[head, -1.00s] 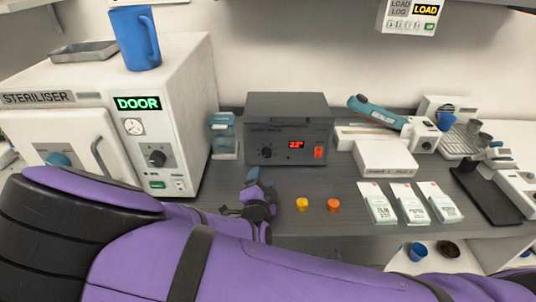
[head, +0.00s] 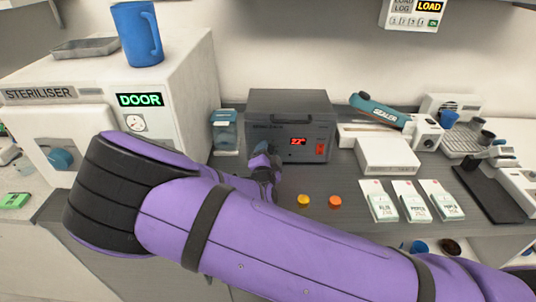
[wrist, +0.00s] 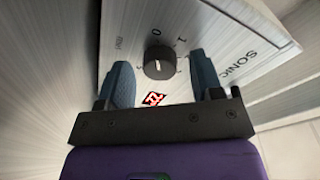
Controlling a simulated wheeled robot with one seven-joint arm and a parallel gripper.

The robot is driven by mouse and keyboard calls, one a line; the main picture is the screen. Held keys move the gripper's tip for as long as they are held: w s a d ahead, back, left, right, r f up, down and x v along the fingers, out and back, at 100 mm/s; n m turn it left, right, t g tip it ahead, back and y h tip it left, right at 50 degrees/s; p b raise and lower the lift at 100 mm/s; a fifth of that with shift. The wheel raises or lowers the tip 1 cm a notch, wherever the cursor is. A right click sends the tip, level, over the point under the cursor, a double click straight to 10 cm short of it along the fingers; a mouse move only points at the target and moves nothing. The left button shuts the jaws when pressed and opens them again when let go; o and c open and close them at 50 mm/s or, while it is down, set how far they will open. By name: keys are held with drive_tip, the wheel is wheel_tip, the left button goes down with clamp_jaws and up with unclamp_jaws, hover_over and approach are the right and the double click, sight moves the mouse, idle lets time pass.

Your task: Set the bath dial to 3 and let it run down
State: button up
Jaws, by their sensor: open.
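The bath (head: 290,108) is a dark grey box with a red lit display (head: 298,141) and a red switch (head: 320,149) on its front. In the head view my gripper (head: 264,154) is at the left of that front and hides the dial. In the wrist view the round black dial (wrist: 158,62) has a pale pointer line, with 0 and 1 printed near it. My open fingers (wrist: 162,74) stand either side of the dial, with gaps visible between them and it. I cannot tell exactly which mark the pointer is at.
The steriliser (head: 180,110) stands left, with a blue mug (head: 137,35) on top. A small teal-lidded container (head: 225,132) is left of the bath. Yellow (head: 303,200) and orange (head: 335,202) caps lie in front. A white box (head: 388,156) and several packets are right.

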drive_tip(key=c, duration=0.9)
